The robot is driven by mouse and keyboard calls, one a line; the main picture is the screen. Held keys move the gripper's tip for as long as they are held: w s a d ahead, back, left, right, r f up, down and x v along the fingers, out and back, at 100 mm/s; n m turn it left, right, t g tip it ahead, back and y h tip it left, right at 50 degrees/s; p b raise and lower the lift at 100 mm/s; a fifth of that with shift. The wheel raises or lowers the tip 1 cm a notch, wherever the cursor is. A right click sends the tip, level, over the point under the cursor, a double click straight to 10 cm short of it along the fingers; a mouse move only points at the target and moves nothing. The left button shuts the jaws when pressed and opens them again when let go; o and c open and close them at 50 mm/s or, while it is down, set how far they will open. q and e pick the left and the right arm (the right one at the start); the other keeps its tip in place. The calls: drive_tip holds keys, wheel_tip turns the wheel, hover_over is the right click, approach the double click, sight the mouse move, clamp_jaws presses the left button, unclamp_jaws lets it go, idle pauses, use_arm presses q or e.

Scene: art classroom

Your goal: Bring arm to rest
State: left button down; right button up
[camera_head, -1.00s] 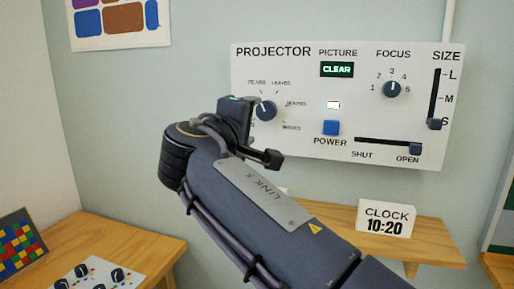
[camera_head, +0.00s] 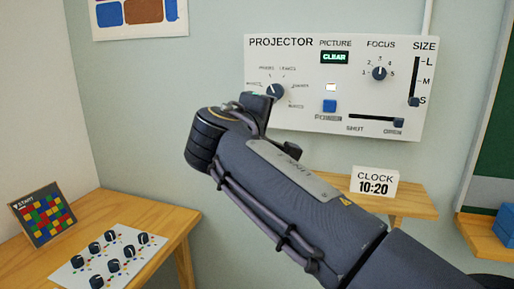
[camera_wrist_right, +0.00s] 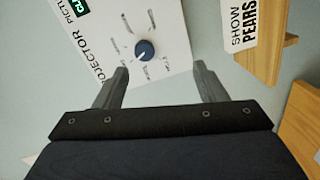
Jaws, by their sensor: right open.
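My right arm comes in from the lower right in the head view, reaching up in front of the projector panel. Its gripper (camera_head: 276,124) is mostly hidden behind the wrist; a fingertip shows just below and left of the picture dial (camera_head: 276,92). In the right wrist view both fingers of the gripper (camera_wrist_right: 160,70) stand wide apart with nothing between them. The dial (camera_wrist_right: 145,50) lies beyond the fingertips, apart from them. The white projector panel (camera_head: 437,48) reads CLEAR on its green display (camera_head: 334,57). My left gripper is out of view.
A wooden shelf (camera_head: 415,205) below the panel holds a clock sign (camera_head: 374,183) reading 10:20. A SHOW PEARS sign (camera_wrist_right: 240,25) shows in the wrist view. At left, a wooden table (camera_head: 150,218) bears a knob board (camera_head: 75,275) and a colour-grid board (camera_head: 42,213).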

drive_tip(key=s+d+f+m+g+y+p, duration=0.1)
drive_tip(key=d+f+m+g+p, duration=0.15)
drive_tip(key=d+f, duration=0.4)
drive_tip(key=s+d+f+m+g+y+p, duration=0.1)
drive_tip(key=d+f+g, duration=0.2)
drive_tip(key=d, duration=0.6)
drive_tip(key=s+d+f+m+g+y+p, duration=0.2)
drive_tip(key=s+d+f, duration=0.4)
drive_tip(key=s+d, duration=0.15)
drive_tip(key=s+a+f+m+y+p, duration=0.1)
drive_tip(key=s+f+m, duration=0.1)
drive_tip(key=s, duration=0.5)
drive_tip(key=s+a+f+m+g+y+p, duration=0.1)
drive_tip(key=s+f+m+y+p, duration=0.1)
drive_tip(key=s+f, duration=0.3)
drive_tip(key=s+a+f+m+g+y+p, duration=0.1)
drive_tip(key=s+f+m+y, duration=0.1)
drive_tip(key=s, duration=0.9)
drive_tip(key=shift+a+f+m+p, duration=0.3)
drive_tip(key=shift+a+f+m, duration=0.1)
drive_tip(key=shift+f+m, duration=0.5)
drive_tip(key=shift+r, duration=0.1)
